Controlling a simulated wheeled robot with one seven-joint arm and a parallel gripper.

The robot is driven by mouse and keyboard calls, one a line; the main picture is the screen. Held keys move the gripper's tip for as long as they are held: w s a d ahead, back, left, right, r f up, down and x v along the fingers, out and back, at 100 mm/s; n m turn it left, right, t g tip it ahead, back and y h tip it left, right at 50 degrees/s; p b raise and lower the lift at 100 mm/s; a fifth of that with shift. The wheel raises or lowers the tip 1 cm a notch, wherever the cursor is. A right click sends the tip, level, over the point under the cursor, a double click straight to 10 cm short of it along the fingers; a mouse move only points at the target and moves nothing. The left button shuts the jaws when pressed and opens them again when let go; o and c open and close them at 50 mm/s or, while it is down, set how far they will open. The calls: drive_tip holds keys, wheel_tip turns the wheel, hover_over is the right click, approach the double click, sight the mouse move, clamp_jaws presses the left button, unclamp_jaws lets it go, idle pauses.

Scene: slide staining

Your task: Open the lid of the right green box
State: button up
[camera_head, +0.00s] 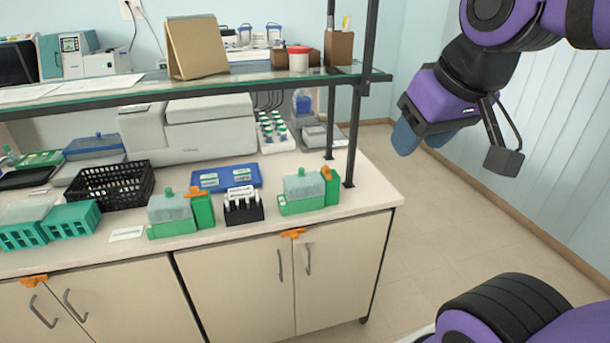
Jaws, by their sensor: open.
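The right green box (290,208) stands near the right end of the counter. Its greyish, see-through lid (303,188) with a green knob on top sits over the green base. A taller green block (331,186) with an orange top stands against its right side. A similar left green box (172,229) stands further left, also with its lid on. My gripper (421,139), purple with blue fingertips, is open and empty. It is in the air to the right of the counter, well apart from the right box.
A black rack with white labels (243,207) stands between the two boxes, and a blue tray (227,178) lies behind it. A dark shelf post (360,135) rises behind the right box, carrying a glass shelf (180,88) over the counter. The floor (440,220) at right is clear.

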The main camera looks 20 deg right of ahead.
drive_tip(key=w+n, duration=0.2)
drive_tip(key=w, duration=0.9)
drive_tip(key=n+g+y, duration=0.2)
drive_tip(key=n+y, duration=0.1)
drive_tip(key=n, duration=0.3)
hover_over(303, 169)
drive_tip(key=s+d, duration=0.2)
drive_tip(key=s, duration=0.1)
wheel_tip(303, 169, down, 20)
drive_tip(key=f, duration=0.1)
drive_tip(key=x, duration=0.9)
drive_tip(key=shift+w+d+f, duration=0.1)
drive_tip(key=shift+w+f, duration=0.15)
drive_tip(key=shift+f, duration=0.1)
clamp_jaws()
